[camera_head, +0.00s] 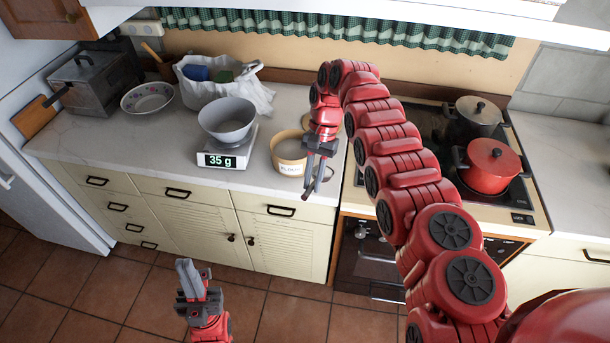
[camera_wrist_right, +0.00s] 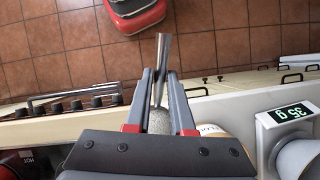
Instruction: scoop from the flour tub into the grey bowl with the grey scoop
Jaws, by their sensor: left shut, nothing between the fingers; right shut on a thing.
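The flour tub (camera_head: 288,168) stands on the worktop near its front edge; part of it also shows in the right wrist view (camera_wrist_right: 212,130). The grey bowl (camera_head: 228,128) sits on a kitchen scale (camera_head: 220,160) reading 35 g, left of the tub. My right gripper (camera_head: 317,163) is shut on the grey scoop (camera_wrist_right: 163,60), just right of the tub and apart from it. The scoop hangs at the worktop's front edge; whether it carries flour cannot be seen. My left gripper (camera_head: 190,275) is shut and empty, low in front of the cupboards.
A white sack (camera_head: 245,95) and a patterned bowl (camera_head: 147,97) stand behind and left of the scale. A red pot (camera_head: 492,170) and a grey pot (camera_head: 472,117) stand on the hob at right. My right arm crosses in front of the hob. Worktop left of the scale is clear.

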